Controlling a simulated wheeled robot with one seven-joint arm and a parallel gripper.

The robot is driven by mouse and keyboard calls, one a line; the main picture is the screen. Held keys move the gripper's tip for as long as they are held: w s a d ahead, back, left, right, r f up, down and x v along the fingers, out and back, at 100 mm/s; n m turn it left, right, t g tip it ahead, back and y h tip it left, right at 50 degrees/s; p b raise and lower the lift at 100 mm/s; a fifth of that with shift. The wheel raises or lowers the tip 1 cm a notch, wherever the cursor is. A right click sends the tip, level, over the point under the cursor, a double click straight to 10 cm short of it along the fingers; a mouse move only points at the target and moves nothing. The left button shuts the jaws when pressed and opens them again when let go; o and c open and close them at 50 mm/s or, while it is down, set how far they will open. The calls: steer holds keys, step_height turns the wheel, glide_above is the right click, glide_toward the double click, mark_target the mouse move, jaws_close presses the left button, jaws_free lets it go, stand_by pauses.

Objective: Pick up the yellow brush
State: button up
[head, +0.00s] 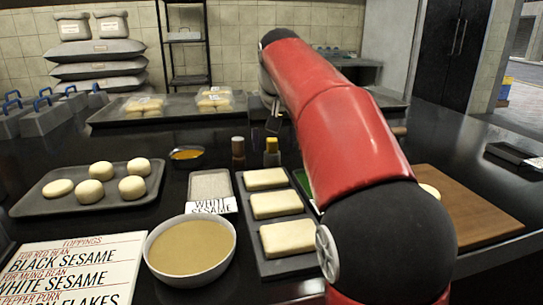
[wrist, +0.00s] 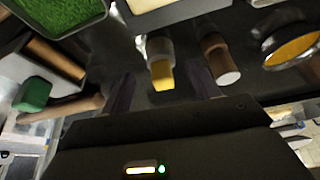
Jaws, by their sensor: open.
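A small upright item with a yellow top (head: 272,146) stands on the dark counter behind the bun tray. In the wrist view the yellow-ended item (wrist: 162,72) shows between my two fingers in the picture. I cannot tell for sure whether it is the brush or a capped bottle. My gripper (wrist: 163,88) is open, with its dark fingers apart and nothing held. In the head view my gripper (head: 274,120) is small and partly hidden by my red arm, just above and behind the yellow-topped item. A green-headed item with a brown handle (wrist: 36,94) lies left in the wrist view.
A brown bottle (head: 238,149) stands close left of the yellow-topped item. An orange sauce bowl (head: 187,154) is farther left. A tray with rectangular buns (head: 265,268) lies in front. A green-filled tray (wrist: 55,20) and a wooden board (head: 475,212) are also near.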

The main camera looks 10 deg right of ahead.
mark_target(273, 141)
steer(key=x, duration=0.3)
steer(key=shift+w+a+f, duration=0.1)
steer(key=shift+f, duration=0.15)
steer(key=shift+r, duration=0.1)
steer(key=c, duration=1)
step_height(273, 141, up, 10)
steer(key=shift+p, duration=1.15)
